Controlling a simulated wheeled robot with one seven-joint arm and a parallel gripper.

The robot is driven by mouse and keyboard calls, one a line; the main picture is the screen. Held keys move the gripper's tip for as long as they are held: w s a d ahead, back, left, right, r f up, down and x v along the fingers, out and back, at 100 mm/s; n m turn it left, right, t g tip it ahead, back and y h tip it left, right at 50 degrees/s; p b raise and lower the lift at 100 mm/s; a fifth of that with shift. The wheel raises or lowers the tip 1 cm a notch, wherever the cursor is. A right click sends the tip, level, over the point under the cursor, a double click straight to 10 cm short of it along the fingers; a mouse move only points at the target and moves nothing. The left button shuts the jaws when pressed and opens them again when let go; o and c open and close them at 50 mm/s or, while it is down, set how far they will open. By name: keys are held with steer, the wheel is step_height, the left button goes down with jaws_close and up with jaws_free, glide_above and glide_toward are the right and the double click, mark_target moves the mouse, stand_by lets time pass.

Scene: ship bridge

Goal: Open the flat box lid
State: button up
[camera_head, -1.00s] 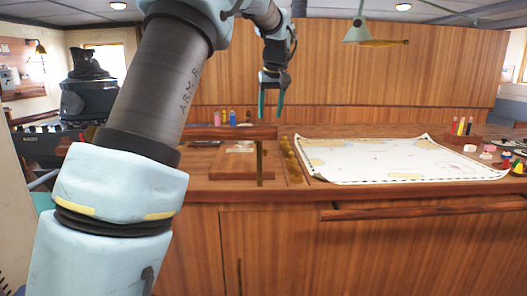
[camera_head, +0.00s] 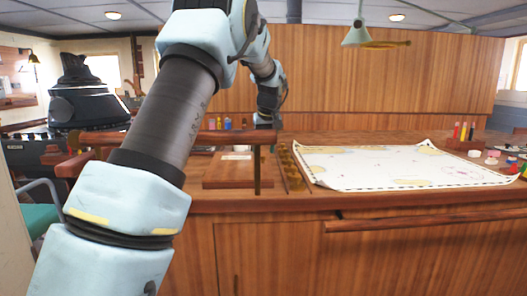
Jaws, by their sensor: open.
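The flat wooden box (camera_head: 229,177) lies on the counter left of the chart, with a small pale label on its top. Its lid looks shut. A wooden rail and its thin post stand in front of the box and hide part of it. My gripper (camera_head: 266,124) is open and low over the counter, at the box's far right side. The rail hides most of its fingertips, so I cannot tell whether they touch anything.
The wooden rail (camera_head: 200,138) runs across the counter's front left. A large chart (camera_head: 400,167) covers the middle right. Beads or knobs on a strip (camera_head: 288,165) lie between box and chart. Small coloured bottles (camera_head: 227,124) stand behind the box. A lamp (camera_head: 356,36) hangs above.

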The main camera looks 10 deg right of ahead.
steer(key=shift+x, duration=1.1)
jaws_close()
stand_by(0.7)
